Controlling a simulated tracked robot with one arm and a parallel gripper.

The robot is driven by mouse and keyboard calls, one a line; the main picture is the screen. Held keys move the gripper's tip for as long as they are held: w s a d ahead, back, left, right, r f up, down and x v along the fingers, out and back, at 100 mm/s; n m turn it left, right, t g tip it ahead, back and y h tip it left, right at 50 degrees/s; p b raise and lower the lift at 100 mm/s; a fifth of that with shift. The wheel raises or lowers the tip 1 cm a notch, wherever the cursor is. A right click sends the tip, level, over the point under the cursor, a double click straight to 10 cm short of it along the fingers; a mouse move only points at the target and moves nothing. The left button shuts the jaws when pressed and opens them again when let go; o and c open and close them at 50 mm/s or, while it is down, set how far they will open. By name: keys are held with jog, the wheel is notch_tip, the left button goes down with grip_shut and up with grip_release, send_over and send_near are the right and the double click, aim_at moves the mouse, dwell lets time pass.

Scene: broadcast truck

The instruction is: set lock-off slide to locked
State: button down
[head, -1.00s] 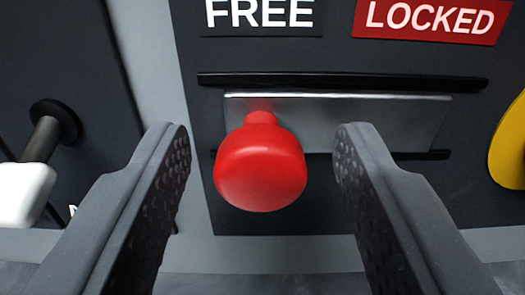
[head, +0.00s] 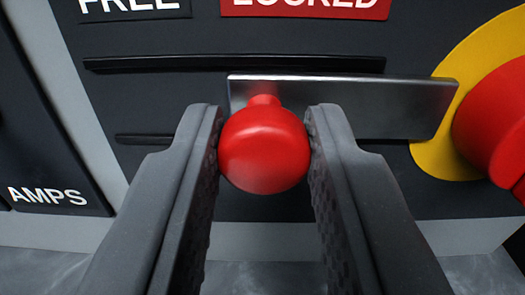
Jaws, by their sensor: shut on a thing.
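The lock-off slide is a bare metal plate (head: 370,105) with a round red knob (head: 263,150) at its left end. The plate sits to the right along its dark rails, and its right end reaches past the upper rail's end, in front of a yellow disc. The knob is below the left part of the red LOCKED label (head: 305,8). The FREE label (head: 135,6) is up to the left, over bare panel and rail. My gripper (head: 264,150) is shut on the knob, one finger on each side. The gripped sides of the knob are partly hidden.
The yellow disc (head: 436,160) with a red mushroom button (head: 495,122) stands close on the right, near the plate's right end. A dark panel marked AMPS (head: 47,195) is at the left. The panel below the slide is clear.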

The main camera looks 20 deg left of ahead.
jog(key=shift+d, duration=0.3)
jog(key=c, duration=1.2)
grip_release()
jog(key=shift+d, duration=0.15)
jog(key=shift+s, duration=0.65)
jog(key=p+v, duration=0.2)
jog(key=v, duration=1)
jog(key=shift+s+d, duration=0.15)
jog(key=shift+s, duration=0.05)
